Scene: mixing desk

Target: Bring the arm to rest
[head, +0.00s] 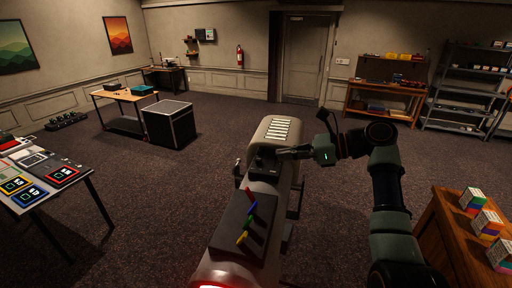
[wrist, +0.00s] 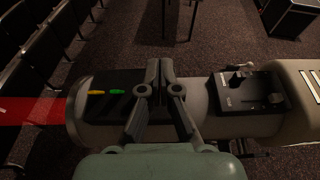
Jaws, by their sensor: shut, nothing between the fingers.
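My gripper (head: 281,153) is shut and empty, held above the long grey rounded console in the middle of the head view. In the wrist view its fingertips (wrist: 160,64) meet over the console body. The wrist view shows the yellow (wrist: 96,93) and green (wrist: 117,91) levers left of the fingers; the other two are hidden. A small black control box (wrist: 248,92) with a knob sits to the right.
A wooden stand (head: 448,232) with colourful boxes is at the lower right, close to my arm. A table (head: 50,205) with coloured pads stands at the left. A black case (head: 170,124) stands farther back. Carpeted floor is open between them. Dark seats (wrist: 45,65) show in the wrist view.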

